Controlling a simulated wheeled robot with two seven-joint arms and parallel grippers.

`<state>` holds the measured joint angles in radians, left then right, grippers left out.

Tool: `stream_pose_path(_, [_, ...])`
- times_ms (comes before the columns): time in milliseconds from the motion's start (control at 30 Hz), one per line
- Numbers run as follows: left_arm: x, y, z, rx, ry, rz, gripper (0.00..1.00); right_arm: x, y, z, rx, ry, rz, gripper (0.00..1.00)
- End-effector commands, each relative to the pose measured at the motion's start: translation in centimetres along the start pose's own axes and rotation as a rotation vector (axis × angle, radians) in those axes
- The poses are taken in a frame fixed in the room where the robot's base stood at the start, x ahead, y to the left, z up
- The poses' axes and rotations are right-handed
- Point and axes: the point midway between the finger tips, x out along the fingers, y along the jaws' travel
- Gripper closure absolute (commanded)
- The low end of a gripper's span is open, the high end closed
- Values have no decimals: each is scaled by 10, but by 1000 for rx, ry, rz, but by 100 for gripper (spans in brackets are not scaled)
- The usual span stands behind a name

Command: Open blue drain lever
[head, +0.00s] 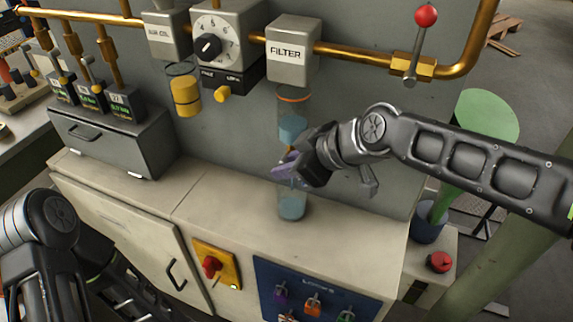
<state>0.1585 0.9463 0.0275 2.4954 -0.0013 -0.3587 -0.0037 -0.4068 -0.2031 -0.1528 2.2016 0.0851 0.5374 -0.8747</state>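The grey FILTER block (291,52) hangs on the brass pipe against the grey panel. Below it is a clear bowl (294,102) with an orange ring and a light blue part (293,129). A small blue-purple piece (284,169) shows at my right gripper; I cannot tell whether it is the drain lever. My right gripper (300,173) comes in from the right, in front of the column under the filter. Its fingers are dark and overlap this piece, so its opening and any grip are unclear. A clear blue cup (292,206) stands below it on the cream ledge. My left arm shows at lower left; its gripper is not visible.
A red-knobbed lever (426,16) stands on the pipe at upper right. A yellow cup (186,95) and a dial box (226,42) are left of the filter. A green funnel (484,115) is at right. The ledge (215,185) left of the cup is clear.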

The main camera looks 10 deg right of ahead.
Motion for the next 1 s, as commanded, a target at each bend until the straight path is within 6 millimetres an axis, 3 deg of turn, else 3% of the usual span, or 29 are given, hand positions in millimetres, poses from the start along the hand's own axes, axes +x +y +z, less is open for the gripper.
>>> stream_pose_path(100, [0,0,0,0,0,0,64,0,0,0,0,0,0,84])
stream_pose_path(333, [0,0,0,0,0,0,64,0,0,0,0,0,0,100])
stream_pose_path(800, [1,0,0,0,0,0,64,0,0,0,0,1,0,100])
stream_pose_path(1000, [11,-4,0,0,0,0,64,2,-1,2,2,17,0,100])
